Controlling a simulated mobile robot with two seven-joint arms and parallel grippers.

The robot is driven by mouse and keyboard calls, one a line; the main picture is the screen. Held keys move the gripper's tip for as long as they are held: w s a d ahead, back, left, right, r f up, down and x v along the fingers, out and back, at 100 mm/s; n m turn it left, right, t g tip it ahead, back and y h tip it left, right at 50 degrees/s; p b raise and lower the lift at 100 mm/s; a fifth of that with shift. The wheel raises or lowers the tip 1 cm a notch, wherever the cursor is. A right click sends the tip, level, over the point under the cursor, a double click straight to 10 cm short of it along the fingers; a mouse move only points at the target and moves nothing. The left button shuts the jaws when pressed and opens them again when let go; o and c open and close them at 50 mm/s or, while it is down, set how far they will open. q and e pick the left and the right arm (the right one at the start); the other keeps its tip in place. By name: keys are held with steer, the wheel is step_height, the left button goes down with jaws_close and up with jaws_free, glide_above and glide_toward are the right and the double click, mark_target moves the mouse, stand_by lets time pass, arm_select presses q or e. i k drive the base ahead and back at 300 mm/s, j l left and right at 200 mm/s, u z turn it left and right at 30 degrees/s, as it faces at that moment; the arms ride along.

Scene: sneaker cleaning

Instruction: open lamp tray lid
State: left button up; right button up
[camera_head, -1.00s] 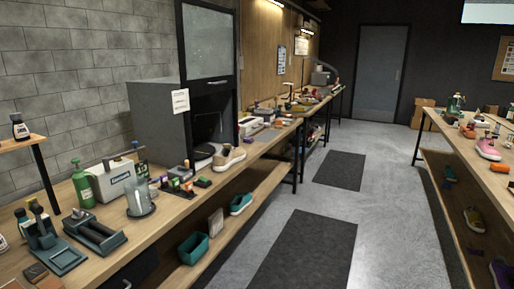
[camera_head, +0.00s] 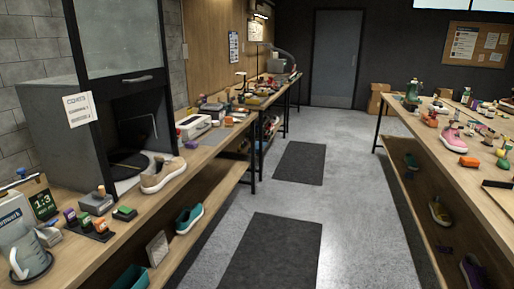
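I cannot tell for sure which object is the lamp tray or its lid. A white box-like device (camera_head: 193,126) sits on the left bench beyond the dark cabinet; it is too small to tell whether it has a lid or how that stands. Small items and a thin lamp-like stand (camera_head: 240,82) show farther along that bench. Neither of my grippers is in view.
The left bench (camera_head: 222,141) carries a grey cabinet (camera_head: 50,125), a beige sneaker (camera_head: 163,174) and small blocks. The right bench (camera_head: 462,172) holds a pink shoe (camera_head: 453,139) and bottles. The aisle floor with dark mats (camera_head: 270,252) is clear up to the grey door (camera_head: 335,60).

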mark_target(188, 126)
steer(key=i+z, duration=0.1)
steer(key=i, duration=1.2)
steer(key=i+l+u, duration=0.1)
steer(key=i+u, duration=0.3)
steer(key=i+l+u, duration=0.35)
steer(key=i, duration=0.2)
steer(key=i+l+u, duration=0.2)
steer(key=u, duration=0.25)
steer(key=i+l+u, duration=0.3)
steer(key=u, duration=0.15)
